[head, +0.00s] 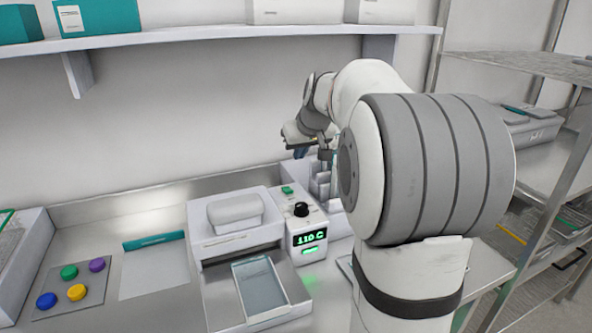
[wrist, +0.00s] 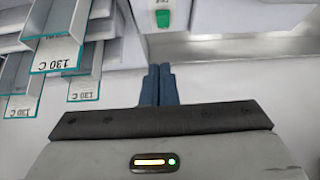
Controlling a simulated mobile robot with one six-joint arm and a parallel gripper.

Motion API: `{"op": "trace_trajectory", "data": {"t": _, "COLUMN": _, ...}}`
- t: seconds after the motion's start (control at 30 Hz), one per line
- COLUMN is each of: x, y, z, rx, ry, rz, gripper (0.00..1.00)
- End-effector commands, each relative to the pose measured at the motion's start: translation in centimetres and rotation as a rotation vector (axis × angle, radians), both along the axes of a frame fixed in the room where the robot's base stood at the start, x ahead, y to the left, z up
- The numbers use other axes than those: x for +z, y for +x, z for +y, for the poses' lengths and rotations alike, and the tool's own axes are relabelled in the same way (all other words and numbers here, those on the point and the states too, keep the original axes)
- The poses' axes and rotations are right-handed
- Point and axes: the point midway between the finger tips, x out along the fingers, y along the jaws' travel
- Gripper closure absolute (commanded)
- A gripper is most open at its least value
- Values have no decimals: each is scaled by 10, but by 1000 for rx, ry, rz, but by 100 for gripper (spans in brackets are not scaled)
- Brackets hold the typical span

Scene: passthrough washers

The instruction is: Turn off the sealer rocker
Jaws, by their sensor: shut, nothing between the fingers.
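The sealer (head: 236,222) is a white machine on the metal bench. Its right-hand panel has a black knob (head: 301,209), a display (head: 309,239) lit green with "110 C", and a lit green lamp (head: 313,251). A small green rocker (head: 287,190) sits at the back of that panel; it also shows at the top of the wrist view (wrist: 160,19), with a label partly cut off. My gripper (wrist: 158,70) has its blue fingers together and empty, with the rocker beyond the tips and apart from them. In the head view my gripper (head: 300,152) is partly hidden, above and behind the panel.
Upturned-looking trays with "130 C" labels (wrist: 55,55) stand left in the wrist view. In the head view, a button panel (head: 77,283) with coloured buttons and a teal-edged sheet (head: 154,268) lie left of the sealer. A shelf (head: 200,35) runs above; a rack (head: 545,150) stands right.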

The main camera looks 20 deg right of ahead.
Motion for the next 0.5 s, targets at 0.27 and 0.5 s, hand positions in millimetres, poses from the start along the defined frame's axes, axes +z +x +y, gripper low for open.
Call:
{"op": "trace_trajectory", "data": {"t": 0.27, "x": -43, "y": 28, "z": 1, "rx": 3, "ry": 2, "rz": 6, "gripper": 100}}
{"op": "trace_trajectory", "data": {"t": 0.5, "x": -85, "y": 52, "z": 1, "rx": 1, "ry": 2, "rz": 5, "gripper": 100}}
